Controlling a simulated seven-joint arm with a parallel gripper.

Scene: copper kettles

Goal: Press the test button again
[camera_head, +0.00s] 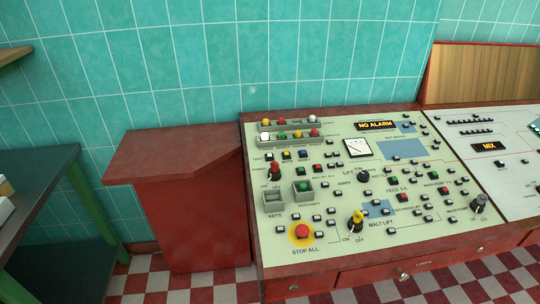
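A pale green control panel (345,215) is set in a red desk. Near its upper left is a small label that seems to read TEST, with a small dark button (269,157) just right of it. Whether the dark button is pressed in is too small to tell. My gripper is not in view.
Two lamp rows (288,134) stand above the buttons. A display (375,125) reads NO ALARM. A lower red cabinet (160,155) stands left.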

